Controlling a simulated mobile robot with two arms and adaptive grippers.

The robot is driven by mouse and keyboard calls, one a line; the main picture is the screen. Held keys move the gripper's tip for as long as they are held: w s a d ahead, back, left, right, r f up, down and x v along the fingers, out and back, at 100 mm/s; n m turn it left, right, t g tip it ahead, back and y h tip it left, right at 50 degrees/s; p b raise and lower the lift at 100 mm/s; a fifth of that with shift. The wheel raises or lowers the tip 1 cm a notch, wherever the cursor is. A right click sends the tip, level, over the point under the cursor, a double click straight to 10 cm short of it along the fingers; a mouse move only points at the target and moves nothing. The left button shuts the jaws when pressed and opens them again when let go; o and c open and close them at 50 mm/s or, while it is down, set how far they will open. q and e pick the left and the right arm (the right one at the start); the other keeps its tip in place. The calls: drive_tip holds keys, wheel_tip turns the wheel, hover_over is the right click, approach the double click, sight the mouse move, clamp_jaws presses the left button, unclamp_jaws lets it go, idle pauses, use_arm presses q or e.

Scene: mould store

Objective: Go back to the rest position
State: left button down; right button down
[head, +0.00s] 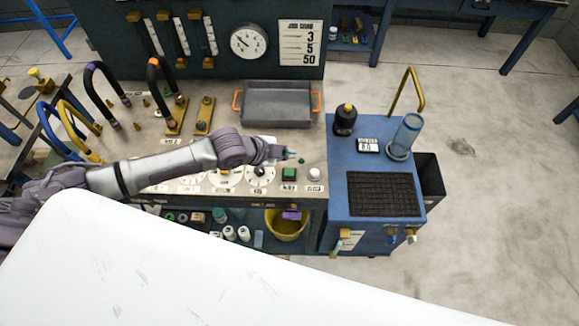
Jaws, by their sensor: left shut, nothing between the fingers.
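My left arm comes in from the left and reaches across the bench. My left gripper (291,155) is shut and empty, above the front part of the bench top, close to a green button (289,174) and a row of dials (260,175). I cannot tell from this view how high it is above the bench. My right gripper is not in view.
The bench (130,116) carries a grey tray (278,104) with orange handles and several curved hoses (158,73). A blue cart (338,200) with a black mat (384,194) and a glass cylinder (407,135) stands to the right. The floor (490,170) further right is clear.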

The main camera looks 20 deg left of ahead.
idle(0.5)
use_arm(q)
drive_tip(key=s+d+r+n, duration=0.2)
drive_tip(key=s+d+n, duration=0.4)
drive_tip(key=s, duration=0.5)
drive_tip(key=s+a+r+n+g+y, duration=0.2)
drive_tip(key=s+a+n+g+y, duration=0.25)
drive_tip(key=s+a+n, duration=0.65)
drive_tip(key=s+f+m+b, duration=0.1)
drive_tip(key=s+f+b, duration=0.15)
drive_tip(key=f, duration=1.35)
drive_tip(key=s+f+m+b, duration=0.15)
drive_tip(key=f+b, duration=0.25)
drive_tip(key=f, duration=1.2)
drive_tip(key=s+a+f+g+b, duration=0.1)
drive_tip(key=s+f+b, duration=0.1)
drive_tip(key=s+f, duration=0.6)
drive_tip(key=s+a+f+y+b, duration=0.1)
drive_tip(key=s+a+f+b, duration=0.1)
drive_tip(key=s+f, duration=0.6)
wheel_tip(320, 180, down, 6)
drive_tip(key=shift+s+a+f+g+b, duration=0.15)
drive_tip(key=shift+s+g+b, duration=0.25)
drive_tip(key=shift+b, duration=0.15)
